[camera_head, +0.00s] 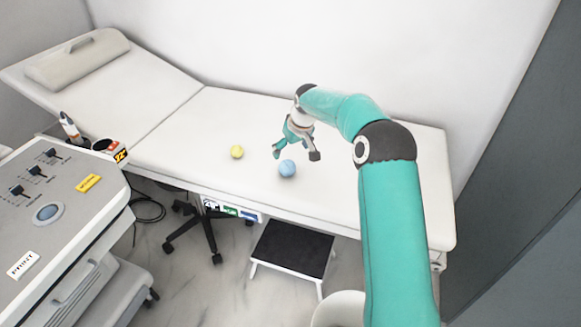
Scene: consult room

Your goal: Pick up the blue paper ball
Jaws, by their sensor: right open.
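The blue paper ball (288,168) lies on the white exam table (340,184), near its front edge. My right gripper (296,156) hangs just above and behind the ball, with its fingers spread and pointing down. It is open and holds nothing. One fingertip is left of the ball and the other is to its right, slightly above it. I cannot tell whether a finger touches the ball. My left gripper is not in view.
A yellow ball (237,152) lies on the table to the left. A grey device cart (70,215) stands at the left. A black-topped step stool (293,250) and a white bin (340,309) are below the front edge. The table's right part is clear under my arm.

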